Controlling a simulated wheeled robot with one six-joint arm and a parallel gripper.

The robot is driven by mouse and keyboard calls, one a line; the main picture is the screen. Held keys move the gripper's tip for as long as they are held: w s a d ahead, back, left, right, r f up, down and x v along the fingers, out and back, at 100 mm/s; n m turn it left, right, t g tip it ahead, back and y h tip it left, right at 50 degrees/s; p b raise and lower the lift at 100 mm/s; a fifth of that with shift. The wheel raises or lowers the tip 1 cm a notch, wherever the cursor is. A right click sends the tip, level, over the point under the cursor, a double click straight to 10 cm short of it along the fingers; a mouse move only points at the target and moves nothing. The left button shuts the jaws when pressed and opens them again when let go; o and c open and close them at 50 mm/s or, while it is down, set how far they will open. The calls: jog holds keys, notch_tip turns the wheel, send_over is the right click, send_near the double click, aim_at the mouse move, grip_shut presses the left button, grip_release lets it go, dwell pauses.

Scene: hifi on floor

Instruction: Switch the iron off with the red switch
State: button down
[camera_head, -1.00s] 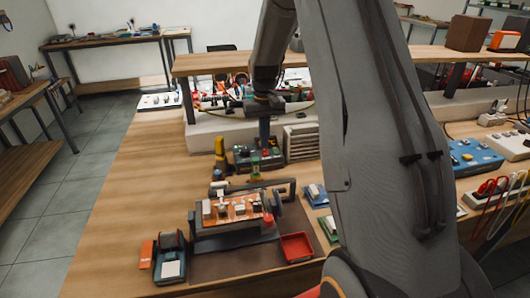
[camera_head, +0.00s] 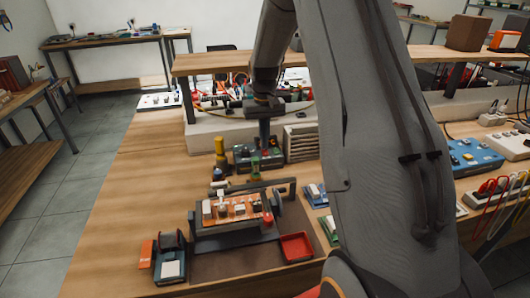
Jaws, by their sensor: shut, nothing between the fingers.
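My gripper (camera_head: 265,144) points down at the far middle of the table, over a dark control box (camera_head: 243,158). Its narrow fingers are shut with nothing between them. The tips are at or just above the box's top; I cannot tell if they touch. Small red and green parts show around the tips, partly covered by them. I cannot make out for sure which is the red switch, or its position. No iron can be clearly made out.
A yellow-topped post (camera_head: 220,150) stands left of the box. In front are a jig with an orange panel (camera_head: 230,211) and a red tray (camera_head: 296,247). A grey vented box (camera_head: 302,143) stands to the right. The table's left part is clear.

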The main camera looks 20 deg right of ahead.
jog(key=shift+f, duration=0.35)
dwell(0.3)
notch_tip(320, 180, up, 7)
jog(key=p, duration=0.4)
dwell(0.5)
dwell(0.5)
